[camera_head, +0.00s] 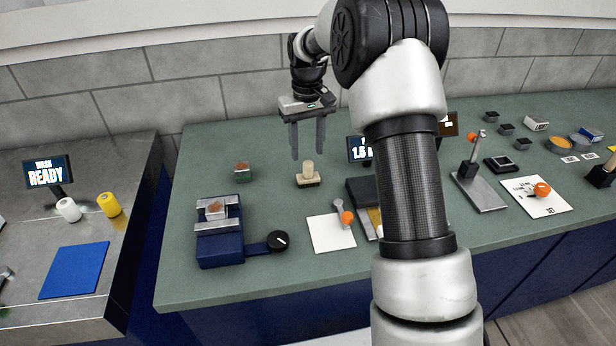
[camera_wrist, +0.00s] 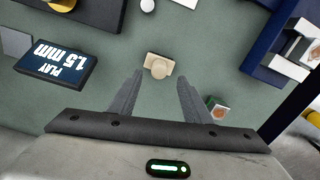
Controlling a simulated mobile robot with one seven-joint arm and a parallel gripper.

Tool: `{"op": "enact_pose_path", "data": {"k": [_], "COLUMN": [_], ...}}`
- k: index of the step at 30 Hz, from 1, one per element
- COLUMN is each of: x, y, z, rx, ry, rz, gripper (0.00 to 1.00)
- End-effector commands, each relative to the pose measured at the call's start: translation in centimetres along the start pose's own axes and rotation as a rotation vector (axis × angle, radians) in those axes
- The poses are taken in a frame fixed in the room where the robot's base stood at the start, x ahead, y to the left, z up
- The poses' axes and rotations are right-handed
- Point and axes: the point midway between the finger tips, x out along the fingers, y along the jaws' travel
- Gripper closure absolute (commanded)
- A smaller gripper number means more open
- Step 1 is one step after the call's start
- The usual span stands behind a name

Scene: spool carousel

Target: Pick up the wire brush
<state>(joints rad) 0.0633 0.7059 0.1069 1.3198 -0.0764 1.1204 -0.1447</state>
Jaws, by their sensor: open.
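The wire brush appears to be the small beige block with a rounded upright knob (camera_head: 308,177), standing on the green bench top. It also shows in the wrist view (camera_wrist: 158,66), just beyond and between the fingertips. Its bristles are not visible. My gripper (camera_head: 308,150) is open and empty, with its fingers pointing down above the brush and apart from it. In the wrist view the two fingers (camera_wrist: 161,77) are spread wider than the knob.
A small green box with an orange-brown top (camera_head: 242,166) stands left of the brush. A blue vise-like fixture (camera_head: 220,245) with a black dial (camera_head: 278,241) is front left. A white square (camera_head: 325,235) lies in front. A display (camera_head: 359,149) stands right. The bench around the brush is clear.

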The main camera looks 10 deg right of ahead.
Motion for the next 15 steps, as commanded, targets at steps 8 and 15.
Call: {"op": "enact_pose_path", "data": {"k": [8,15], "x": [2.2,5.7], "y": [0.0,0.1], "z": [0.1,0.3], "rx": [0.0,-0.001], "ry": [-0.002,-0.001], "rz": [0.0,0.0], "gripper": [0.55,0.55]}}
